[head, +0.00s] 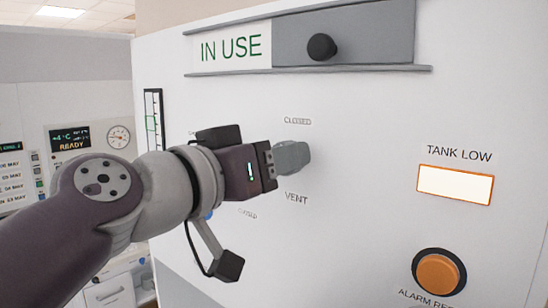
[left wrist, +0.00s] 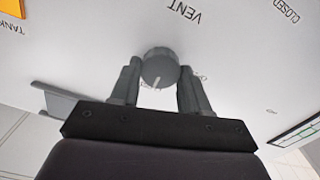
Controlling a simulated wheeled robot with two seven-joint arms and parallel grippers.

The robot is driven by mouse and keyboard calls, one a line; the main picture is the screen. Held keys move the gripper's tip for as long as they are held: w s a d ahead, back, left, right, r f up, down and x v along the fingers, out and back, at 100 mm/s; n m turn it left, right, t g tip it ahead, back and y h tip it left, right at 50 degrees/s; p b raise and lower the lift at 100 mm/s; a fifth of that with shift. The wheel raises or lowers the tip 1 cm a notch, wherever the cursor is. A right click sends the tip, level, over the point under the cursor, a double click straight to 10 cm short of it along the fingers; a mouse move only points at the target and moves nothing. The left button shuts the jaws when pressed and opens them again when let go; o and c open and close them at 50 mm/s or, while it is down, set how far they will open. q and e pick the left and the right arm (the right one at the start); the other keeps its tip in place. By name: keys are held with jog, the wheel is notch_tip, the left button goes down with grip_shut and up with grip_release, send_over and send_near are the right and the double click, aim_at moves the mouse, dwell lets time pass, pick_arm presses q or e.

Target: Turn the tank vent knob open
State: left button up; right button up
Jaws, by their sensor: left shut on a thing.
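The vent knob (left wrist: 160,66) is a round grey knob on the white panel, with a pale line on its face. In the left wrist view that line points toward the gripper body, away from the VENT label (left wrist: 185,12). My left gripper (left wrist: 157,88) has one finger on each side of the knob and is shut on it. My right gripper is not in view.
An IN USE sign (head: 231,48) with a slider and black knob (head: 322,46) is above. A lit TANK LOW lamp (head: 455,184) and an orange button (head: 439,274) are at the right.

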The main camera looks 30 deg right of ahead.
pick_arm(q)
jog(key=shift+w+a+f+n, duration=0.1)
jog(key=shift+n, duration=8.7)
jog(key=o, duration=1.1)
jog(key=shift+c, duration=0.2)
jog(key=shift+w+d+f, duration=0.1)
jog(key=shift+d, duration=0.2)
jog(key=b+v, duration=0.6)
jog(key=v, duration=0.6)
jog(key=shift+a, duration=0.35)
